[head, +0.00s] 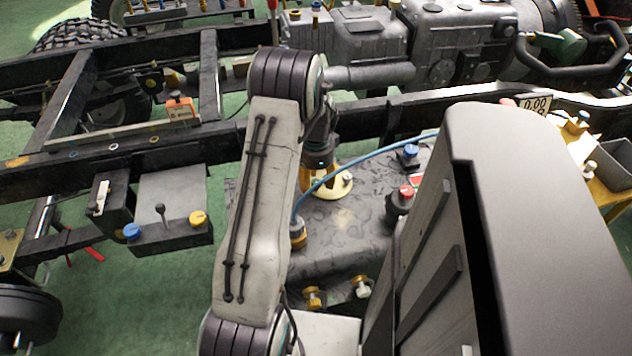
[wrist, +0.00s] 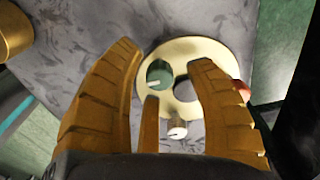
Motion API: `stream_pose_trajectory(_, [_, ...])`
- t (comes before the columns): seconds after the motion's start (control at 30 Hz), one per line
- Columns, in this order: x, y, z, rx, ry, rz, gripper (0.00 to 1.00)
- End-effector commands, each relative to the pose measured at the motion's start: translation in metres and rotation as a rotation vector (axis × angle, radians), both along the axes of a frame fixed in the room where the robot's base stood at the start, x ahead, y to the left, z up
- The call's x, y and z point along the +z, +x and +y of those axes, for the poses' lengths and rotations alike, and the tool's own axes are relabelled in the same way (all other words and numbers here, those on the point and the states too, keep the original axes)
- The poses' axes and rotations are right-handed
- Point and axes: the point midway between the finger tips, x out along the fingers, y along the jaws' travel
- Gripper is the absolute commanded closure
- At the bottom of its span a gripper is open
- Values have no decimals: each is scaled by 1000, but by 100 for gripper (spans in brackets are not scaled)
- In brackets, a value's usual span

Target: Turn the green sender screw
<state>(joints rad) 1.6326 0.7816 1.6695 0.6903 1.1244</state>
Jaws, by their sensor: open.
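The green sender screw (wrist: 160,74) is a small round green cap on a cream disc (wrist: 208,50) in the wrist view. My gripper (wrist: 165,56) is open, its ochre fingers spread on either side of the green screw with a gap to it. I cannot tell how far the fingertips are above the disc. In the head view my gripper (head: 322,174) points down over the cream disc (head: 338,190) on top of the grey tank. The green screw is hidden there behind the wrist.
A pale knob (wrist: 177,131) and a red part (wrist: 242,90) sit close to the fingers. On the tank (head: 350,240), a blue hose (head: 335,172) runs beside my wrist, and a red-capped fitting (head: 403,197) stands at right. A black chassis rail (head: 360,125) lies behind.

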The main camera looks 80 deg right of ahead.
Motion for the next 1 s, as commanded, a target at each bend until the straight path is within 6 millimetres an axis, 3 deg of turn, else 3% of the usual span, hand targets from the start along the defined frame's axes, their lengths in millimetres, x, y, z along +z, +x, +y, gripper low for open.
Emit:
stream_pose_trajectory(0.4, [-3,0,0,0,0,0,51])
stream_pose_trajectory(0.9, [-3,0,0,0,0,0,95])
stream_pose_trajectory(1.0, [-3,0,0,0,0,0,100])
